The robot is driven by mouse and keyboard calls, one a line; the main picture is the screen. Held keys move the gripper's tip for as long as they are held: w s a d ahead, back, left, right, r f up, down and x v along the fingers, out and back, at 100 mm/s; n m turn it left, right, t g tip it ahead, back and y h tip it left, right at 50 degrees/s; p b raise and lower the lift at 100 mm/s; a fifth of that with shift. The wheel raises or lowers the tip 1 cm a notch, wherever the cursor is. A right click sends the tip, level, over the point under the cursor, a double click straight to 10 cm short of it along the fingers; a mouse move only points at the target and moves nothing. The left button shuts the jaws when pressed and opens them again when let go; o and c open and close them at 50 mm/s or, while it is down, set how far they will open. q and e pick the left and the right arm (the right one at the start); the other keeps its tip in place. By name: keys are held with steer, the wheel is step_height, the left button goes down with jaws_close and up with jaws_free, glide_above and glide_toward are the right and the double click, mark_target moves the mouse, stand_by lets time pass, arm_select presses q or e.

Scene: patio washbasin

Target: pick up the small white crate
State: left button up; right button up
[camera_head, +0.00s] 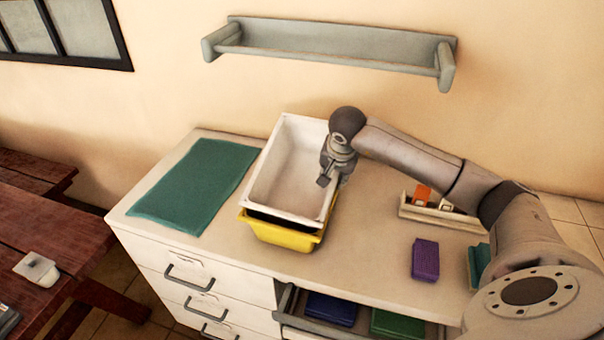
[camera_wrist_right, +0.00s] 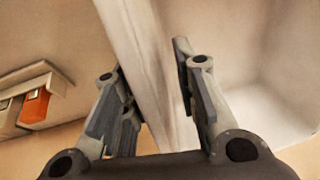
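The white crate (camera_head: 285,172) is a deep, open, empty box. It sits over a yellow crate (camera_head: 268,232), of which only the near part shows; whether it rests in it or hangs just above it I cannot tell. My right gripper (camera_head: 333,180) is at the white crate's right side wall. My left gripper is not in view.
A green mat (camera_head: 195,185) lies left of the crates. A small pale tray (camera_head: 440,218) with an orange box (camera_head: 422,195) stands right, near a purple block (camera_head: 425,259). An open drawer (camera_head: 365,327) juts out in front. A wall shelf (camera_head: 330,45) hangs behind.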

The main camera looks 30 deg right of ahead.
steer(key=c, duration=0.5)
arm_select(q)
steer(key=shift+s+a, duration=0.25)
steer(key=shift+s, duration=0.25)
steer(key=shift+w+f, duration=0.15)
arm_select(e)
steer(key=shift+r, duration=0.15)
